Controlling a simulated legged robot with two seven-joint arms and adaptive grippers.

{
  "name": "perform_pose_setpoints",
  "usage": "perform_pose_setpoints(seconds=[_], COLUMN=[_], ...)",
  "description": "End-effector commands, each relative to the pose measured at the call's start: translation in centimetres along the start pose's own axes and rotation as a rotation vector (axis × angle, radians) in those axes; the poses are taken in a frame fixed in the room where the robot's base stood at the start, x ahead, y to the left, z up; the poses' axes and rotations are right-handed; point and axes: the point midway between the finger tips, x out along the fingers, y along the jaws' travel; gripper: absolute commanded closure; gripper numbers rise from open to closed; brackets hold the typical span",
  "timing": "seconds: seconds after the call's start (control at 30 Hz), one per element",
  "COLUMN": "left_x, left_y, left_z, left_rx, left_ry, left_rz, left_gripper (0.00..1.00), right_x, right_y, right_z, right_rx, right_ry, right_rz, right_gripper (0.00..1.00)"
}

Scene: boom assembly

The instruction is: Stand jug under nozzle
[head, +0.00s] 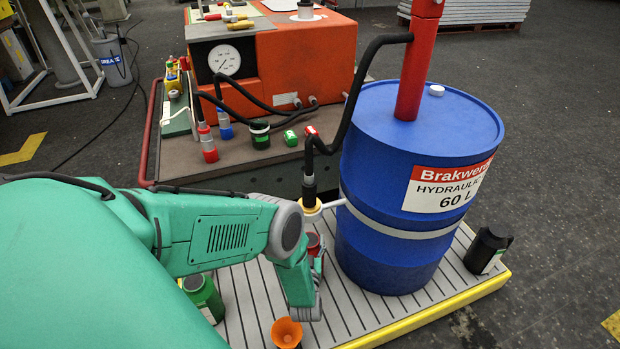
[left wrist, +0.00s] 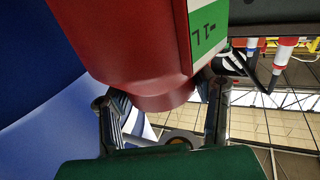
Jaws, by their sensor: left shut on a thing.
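A red jug (head: 315,243) shows in part behind my left arm, just below the nozzle (head: 309,190) on the black hose. A yellow ring (head: 311,209) surrounds the nozzle's lower end. In the left wrist view the red jug (left wrist: 140,45) fills the upper middle, its green and white label upside down. My left gripper (left wrist: 160,118) is shut on the jug, one finger on each side. My arm hides most of the jug in the head view, so I cannot tell whether it touches the deck. My right gripper is not in view.
A blue drum (head: 380,160) stands right of the jug on a slatted deck (head: 345,315). A green jug (head: 203,296) and an orange funnel (head: 287,332) are nearby; a black jug (head: 488,250) stands right of the drum. A bench (head: 230,165) with an orange machine (head: 280,60) lies behind.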

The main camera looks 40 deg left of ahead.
Motion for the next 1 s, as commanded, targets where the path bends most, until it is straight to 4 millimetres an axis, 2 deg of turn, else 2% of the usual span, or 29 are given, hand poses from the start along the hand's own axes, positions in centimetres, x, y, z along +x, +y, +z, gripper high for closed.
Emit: perform_pose_setpoints(seconds=[0.17, 0.2, 0.23, 0.27, 0.63, 1.0], left_x=[0.1, 0.1, 0.1, 0.1, -0.5, -6.2], left_y=[0.1, 0.1, 0.1, 0.1, 0.1, 0.1], left_z=[-0.1, 0.0, 0.0, 0.0, -0.1, -0.2], left_rx=[-0.001, 0.000, 0.000, 0.000, 0.000, -0.001], left_ry=[0.000, -0.002, -0.002, -0.002, -0.003, -0.004], left_rz=[0.000, 0.000, 0.000, 0.000, 0.001, 0.001], left_gripper=[1.00, 0.42, 0.32, 0.28, 0.28, 0.28], right_x=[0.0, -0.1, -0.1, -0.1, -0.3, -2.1], right_y=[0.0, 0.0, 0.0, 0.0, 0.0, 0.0], right_z=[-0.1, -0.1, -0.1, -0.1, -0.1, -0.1], right_rx=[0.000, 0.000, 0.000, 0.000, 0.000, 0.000], right_ry=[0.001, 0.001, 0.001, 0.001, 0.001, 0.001], right_rz=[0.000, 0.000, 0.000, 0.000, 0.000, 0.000], right_gripper=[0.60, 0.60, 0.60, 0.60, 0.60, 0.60])
